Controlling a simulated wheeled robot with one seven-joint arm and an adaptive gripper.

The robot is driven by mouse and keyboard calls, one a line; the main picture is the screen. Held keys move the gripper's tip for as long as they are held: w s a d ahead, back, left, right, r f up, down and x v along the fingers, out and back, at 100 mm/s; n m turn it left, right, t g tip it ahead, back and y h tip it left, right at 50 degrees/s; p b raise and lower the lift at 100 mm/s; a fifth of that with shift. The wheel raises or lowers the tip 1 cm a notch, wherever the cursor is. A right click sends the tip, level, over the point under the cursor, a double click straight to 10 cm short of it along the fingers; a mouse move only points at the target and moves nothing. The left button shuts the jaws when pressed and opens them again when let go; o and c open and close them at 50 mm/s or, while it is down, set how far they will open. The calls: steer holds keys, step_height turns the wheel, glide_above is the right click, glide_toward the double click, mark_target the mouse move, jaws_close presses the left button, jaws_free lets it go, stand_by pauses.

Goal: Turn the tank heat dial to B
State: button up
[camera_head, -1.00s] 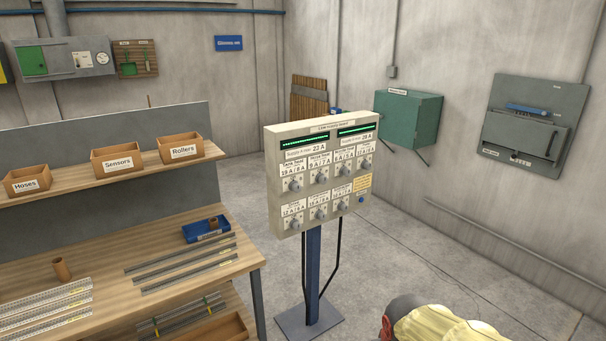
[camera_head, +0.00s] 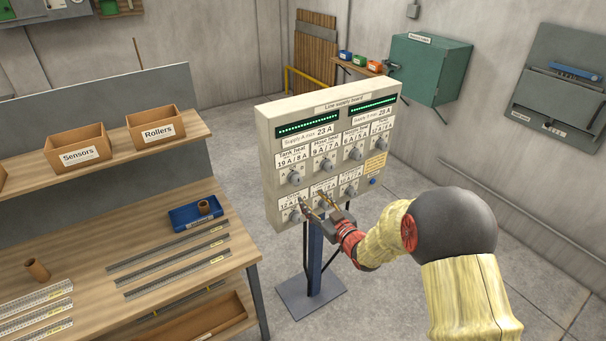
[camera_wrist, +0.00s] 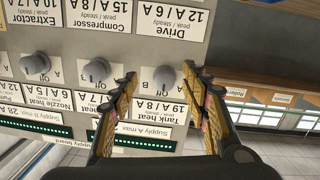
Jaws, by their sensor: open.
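The tank heat dial (camera_head: 295,177) is a grey round knob below the "Tank heat 19 A/8 A" label, at the left end of the upper row on the line supply board (camera_head: 267,165). In the wrist view, which is upside down, the dial (camera_wrist: 164,77) shows between the two fingers. I cannot tell which letter it points to. My gripper (camera_head: 313,199) is open and empty. In the head view it appears over the lower row, below the tank heat dial. In the wrist view my gripper (camera_wrist: 160,74) has one finger on each side of the dial; contact is not clear.
Neighbouring knobs sit close by, including the upper-row knob (camera_head: 326,165) to the right and the lower-left knob (camera_head: 296,216). A workbench (camera_head: 160,235) with metal strips stands at the left. A green cabinet (camera_head: 428,70) hangs behind. Floor right of the stand is clear.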

mark_target(298, 182)
steer(key=shift+t+y, duration=0.3)
steer(key=shift+y, duration=0.3)
steer(key=shift+w+a+r, duration=0.45)
steer(key=shift+w+a, duration=0.35)
steer(key=shift+w, duration=0.15)
steer(key=shift+w+a+r, duration=0.45)
steer(key=shift+w+a, duration=0.4)
steer(key=shift+w, duration=0.15)
steer(key=shift+w+a+r, duration=0.45)
steer(key=shift+w+a, duration=0.35)
steer(key=shift+w, duration=0.15)
steer(key=shift+c, duration=0.4)
steer(key=c, duration=1.1)
